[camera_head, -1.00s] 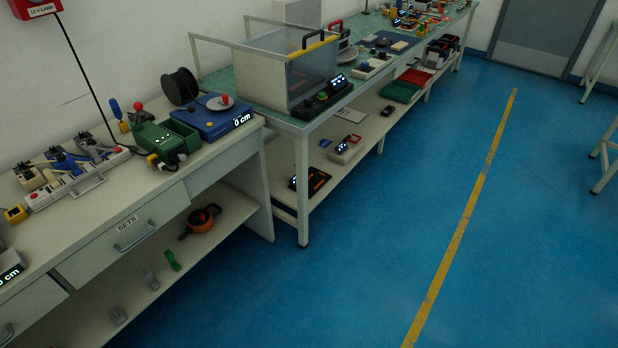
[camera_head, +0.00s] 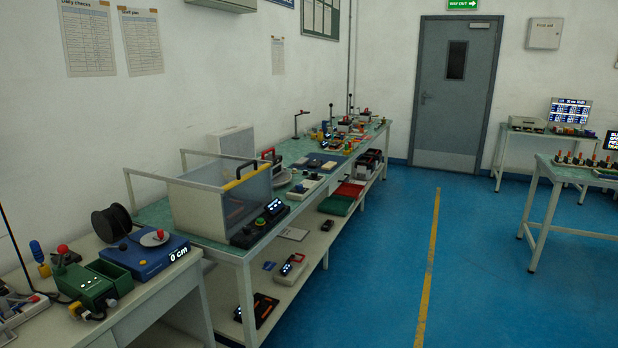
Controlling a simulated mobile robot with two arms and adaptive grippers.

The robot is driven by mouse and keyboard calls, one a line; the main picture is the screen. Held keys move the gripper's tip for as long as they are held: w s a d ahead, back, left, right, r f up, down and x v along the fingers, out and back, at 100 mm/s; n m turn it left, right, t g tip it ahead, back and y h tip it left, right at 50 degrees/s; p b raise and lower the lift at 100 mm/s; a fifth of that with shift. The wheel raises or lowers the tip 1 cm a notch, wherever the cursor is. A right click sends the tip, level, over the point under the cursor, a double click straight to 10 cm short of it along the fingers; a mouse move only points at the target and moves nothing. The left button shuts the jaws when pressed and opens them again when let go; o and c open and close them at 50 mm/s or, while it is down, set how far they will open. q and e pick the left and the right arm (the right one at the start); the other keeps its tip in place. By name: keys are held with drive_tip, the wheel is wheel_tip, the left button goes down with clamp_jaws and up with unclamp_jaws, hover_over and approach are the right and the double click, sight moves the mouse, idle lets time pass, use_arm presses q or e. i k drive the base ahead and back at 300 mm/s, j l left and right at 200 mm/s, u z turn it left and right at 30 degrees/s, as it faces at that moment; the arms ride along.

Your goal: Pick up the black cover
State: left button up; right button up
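I cannot clearly pick out a black cover in this view. Dark items that show are a black and orange flat object (camera_head: 262,309) on the lower shelf of the green-topped bench (camera_head: 160,212), and a small black object (camera_head: 327,225) farther along that shelf. A black control box (camera_head: 259,224) with a lit display and a green knob stands on the bench top in front of a clear-fronted grey bin (camera_head: 204,207). Neither of my grippers is in view.
A nearer bench (camera_head: 150,297) holds a blue scale (camera_head: 148,257), a black spool (camera_head: 111,223) and a green device (camera_head: 84,283). The blue floor (camera_head: 375,265) right of the benches is clear, with a yellow line (camera_head: 429,262). Another table (camera_head: 575,173) stands at right.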

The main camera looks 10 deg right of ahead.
sight(313, 165)
drive_tip(key=i+l+z, duration=0.35)
drive_tip(key=i, duration=0.2)
drive_tip(key=i+z, duration=0.35)
drive_tip(key=i, duration=1.15)
drive_tip(key=i+l+u, duration=0.15)
drive_tip(key=i, duration=0.85)
